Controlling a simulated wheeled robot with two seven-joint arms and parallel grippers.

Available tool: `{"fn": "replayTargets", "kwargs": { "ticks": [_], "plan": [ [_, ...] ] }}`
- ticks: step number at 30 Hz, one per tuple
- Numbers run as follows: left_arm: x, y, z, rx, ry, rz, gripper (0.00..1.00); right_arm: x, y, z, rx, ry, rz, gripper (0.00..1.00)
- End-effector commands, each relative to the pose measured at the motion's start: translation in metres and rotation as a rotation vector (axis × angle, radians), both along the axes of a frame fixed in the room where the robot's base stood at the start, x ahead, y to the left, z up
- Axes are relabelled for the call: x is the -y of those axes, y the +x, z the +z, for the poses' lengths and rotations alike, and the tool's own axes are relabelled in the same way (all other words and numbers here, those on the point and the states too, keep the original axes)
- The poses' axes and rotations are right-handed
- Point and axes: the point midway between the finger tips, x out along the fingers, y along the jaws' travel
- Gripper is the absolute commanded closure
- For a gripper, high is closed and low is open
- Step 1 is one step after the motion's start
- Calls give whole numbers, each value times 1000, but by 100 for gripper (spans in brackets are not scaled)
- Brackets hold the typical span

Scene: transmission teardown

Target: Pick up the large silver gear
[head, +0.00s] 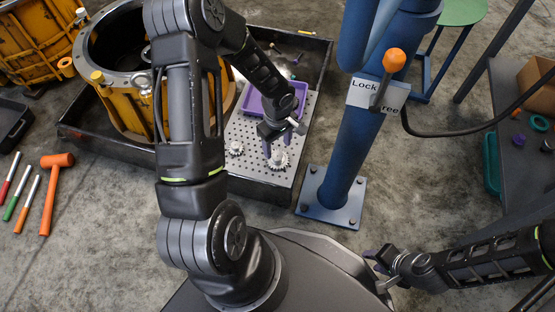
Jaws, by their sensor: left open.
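The large silver gear (279,161) lies flat on a perforated metal plate (248,172), near its front right part. A smaller silver gear (236,148) lies to its left on the same plate. My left gripper (277,149) is over the large gear, pointing down, with its fingers apart and nothing held. Its fingertips are close to the gear's far side; whether they touch it cannot be told. My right gripper (374,270) is low on the right, away from the gears, with its fingers apart and empty.
A purple tray (244,106) sits behind the gears. A yellow housing (122,105) stands to the left in a dark tray (80,133). A blue post (345,140) rises right of the plate. A hammer (56,162) and other tools lie on the floor at left.

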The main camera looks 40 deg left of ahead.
Motion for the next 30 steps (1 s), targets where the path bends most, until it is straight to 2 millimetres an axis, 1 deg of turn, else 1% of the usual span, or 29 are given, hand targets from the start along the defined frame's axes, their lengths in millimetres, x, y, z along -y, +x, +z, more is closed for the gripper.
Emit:
{"fn": "replayTargets", "kwargs": {
  "ticks": [5,8,15,18,21,30],
  "plan": [
    [0,0,1,0,0,0,42,0,0,1,1,0,0,64],
    [0,0,-5,-1,-1,1,42,0,1,-3,2,0,-1,64],
    [0,0,-40,-3,-2,0,42,-1,4,-25,10,-2,-5,64],
    [0,0,-50,-2,-2,1,42,0,5,-29,13,-2,-6,64],
    [0,1,-52,-1,-1,0,42,0,5,-29,14,-2,-6,64],
    [0,1,-51,0,-1,0,42,-1,5,-28,14,-2,-6,64]
  ]
}}
